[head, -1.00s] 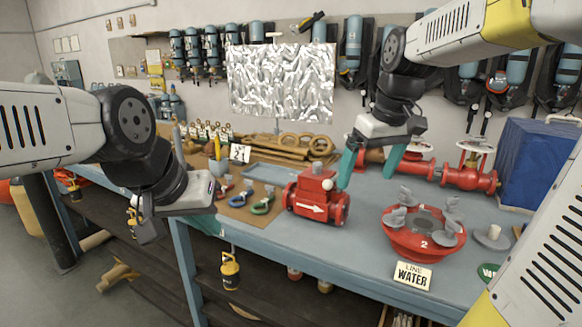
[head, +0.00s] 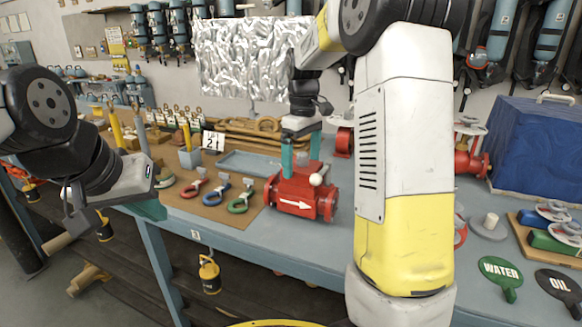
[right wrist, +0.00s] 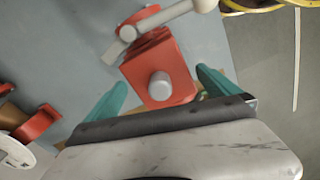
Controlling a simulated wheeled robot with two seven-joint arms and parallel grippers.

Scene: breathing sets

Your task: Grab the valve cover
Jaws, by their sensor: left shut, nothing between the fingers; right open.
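A red valve (head: 300,205) with a white arrow lies on the blue bench, its square red top (head: 300,173) facing up. A lever with a pale ball (head: 317,180) sits at its side. I cannot tell for sure which part is the valve cover. My right gripper (head: 301,155) is open above the valve, with its teal fingers near the red top. In the right wrist view the red top (right wrist: 168,92) with a pale round stud (right wrist: 160,85) shows between the open fingers (right wrist: 162,79). My left gripper (head: 150,209) is shut and empty at the bench's left edge.
A brown mat with red (head: 194,184), blue (head: 220,190) and green (head: 241,198) shackle-like items lies left of the valve. My right arm hides much of the right bench. WATER (head: 500,270) and OIL (head: 558,284) tags and a blue-covered box (head: 545,150) are at right.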

